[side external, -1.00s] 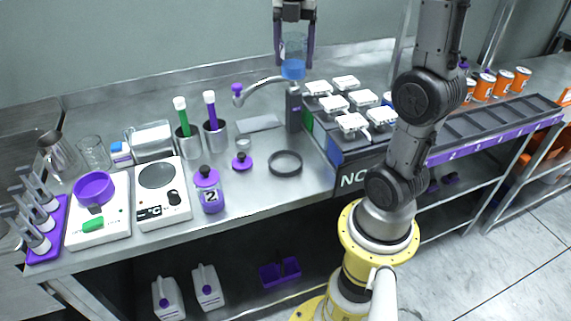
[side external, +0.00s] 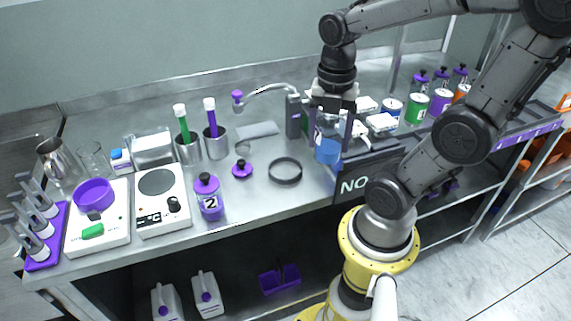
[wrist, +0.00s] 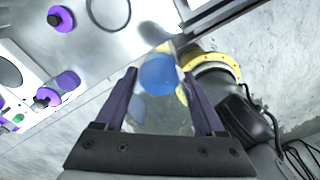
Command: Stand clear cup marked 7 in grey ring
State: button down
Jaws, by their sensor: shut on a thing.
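The clear cup (side external: 328,152) has blue liquid in its bottom. A small dark mark shows on its upper part, too small to read. My gripper (side external: 332,138) is shut on the cup and holds it in the air, to the right of the grey ring. In the wrist view the cup (wrist: 158,75) sits between the two fingers of my gripper (wrist: 160,88). The dark grey ring (side external: 285,182) lies flat and empty on the steel bench; part of it shows at the top of the wrist view (wrist: 108,32).
A dark box lettered "NO" (side external: 352,187) stands close by the cup. A curved tap (side external: 268,89) rises behind.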

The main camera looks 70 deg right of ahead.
jog(key=w+d+f, duration=0.1)
jog(key=w+f, duration=0.1)
jog(key=w, duration=0.1)
jog(key=w+d+f, duration=0.2)
jog(key=w+f, duration=0.1)
jog(key=w, duration=0.1)
jog(key=w+d+f, duration=0.1)
jog(key=w+f, duration=0.2)
jog(key=w, duration=0.1)
jog(key=shift+w+d+f, duration=0.1)
jog(key=shift+d+f, duration=0.15)
jog(key=shift+d, duration=0.15)
jog(key=shift+w+d+f, duration=0.15)
jog(key=shift+w+f, duration=0.1)
jog(key=shift+f, duration=0.15)
jog(key=shift+w+f, duration=0.15)
jog(key=shift+f, duration=1.5)
jog(key=shift+f, duration=0.15)
grip_release()
